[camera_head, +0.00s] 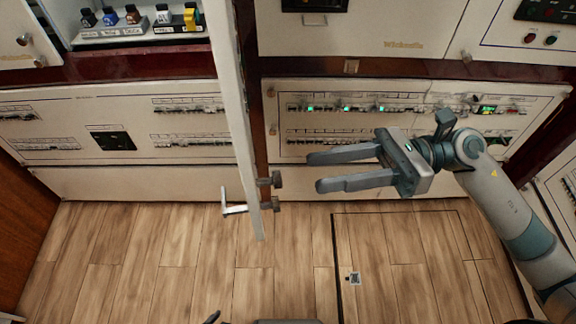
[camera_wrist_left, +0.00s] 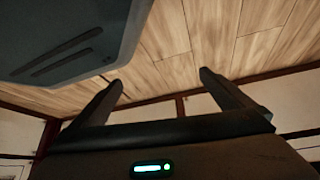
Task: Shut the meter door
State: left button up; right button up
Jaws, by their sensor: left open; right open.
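A cream door (camera_head: 232,110), which I take to be the meter door, stands open and is seen nearly edge-on in the head view. It has a silver lever handle (camera_head: 233,206) on its left face near the lower end and dark fittings (camera_head: 270,191) on its right side. My right gripper (camera_head: 316,172) is open and empty to the right of the door's lower part, apart from it in the picture, fingers pointing left. My left gripper (camera_wrist_left: 158,88) is open and empty in the left wrist view, with floor beyond its fingers.
An open compartment (camera_head: 135,28) with several small coloured items is at the upper left. Breaker panels (camera_head: 400,105) with green lights line the wall behind my right gripper, and another panel (camera_head: 110,125) is left of the door.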

pick_arm(q)
jog(key=s+a+f+g+p, duration=0.1)
jog(key=s+a, duration=0.1)
jog(key=s, duration=0.3)
jog(key=s+a+f+g+y+p, duration=0.1)
jog(key=s+a+g, duration=0.1)
jog(key=s, duration=0.3)
jog(key=shift+f+p, duration=0.3)
jog(key=shift+f, duration=0.05)
pick_arm(e)
jog(key=s+a, duration=0.1)
jog(key=a, duration=0.6)
jog(key=shift+s, duration=0.1)
grip_shut()
